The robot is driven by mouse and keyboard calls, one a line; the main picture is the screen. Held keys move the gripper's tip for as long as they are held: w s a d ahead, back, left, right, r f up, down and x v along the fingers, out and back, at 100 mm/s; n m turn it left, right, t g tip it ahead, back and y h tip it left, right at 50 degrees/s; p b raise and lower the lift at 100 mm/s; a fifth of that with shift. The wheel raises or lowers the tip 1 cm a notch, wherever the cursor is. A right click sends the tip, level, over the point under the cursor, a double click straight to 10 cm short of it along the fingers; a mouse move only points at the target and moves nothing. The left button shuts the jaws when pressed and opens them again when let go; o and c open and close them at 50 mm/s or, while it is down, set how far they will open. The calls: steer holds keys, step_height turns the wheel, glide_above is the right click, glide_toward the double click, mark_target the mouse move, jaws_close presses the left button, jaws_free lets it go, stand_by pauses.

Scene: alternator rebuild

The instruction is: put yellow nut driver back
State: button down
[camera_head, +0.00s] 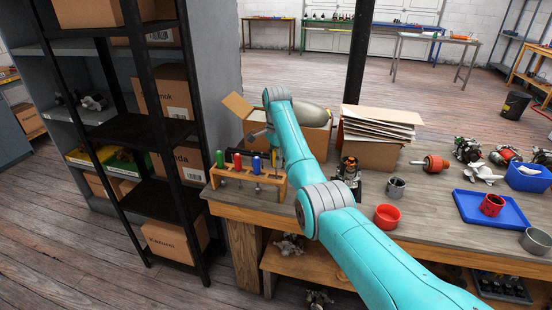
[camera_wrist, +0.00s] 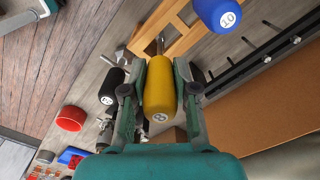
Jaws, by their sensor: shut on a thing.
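In the wrist view my gripper (camera_wrist: 160,85) is shut on the handle of the yellow nut driver (camera_wrist: 159,88). Its metal shaft points toward the wooden rack (camera_wrist: 173,22); I cannot tell whether the shaft is within a slot. A blue driver (camera_wrist: 218,13) marked 10 stands in the rack to the right. In the head view the rack (camera_head: 235,182) stands at the bench's left end with green (camera_head: 220,158), red (camera_head: 237,161) and blue (camera_head: 257,164) drivers upright. My arm hides the yellow driver there.
A black-handled tool (camera_wrist: 110,88) is left of my gripper in the wrist view. A magnetic-looking dark bar (camera_wrist: 255,55) lies to the right beside a cardboard box (camera_wrist: 265,110). On the bench are a red bowl (camera_head: 387,217) and a blue tray (camera_head: 470,212). A shelf (camera_head: 150,130) stands left.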

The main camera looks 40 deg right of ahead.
steer(key=shift+f, duration=1.9)
steer(key=shift+f, duration=0.35)
steer(key=c, duration=0.8)
jaws_free()
step_height(320, 180, up, 12)
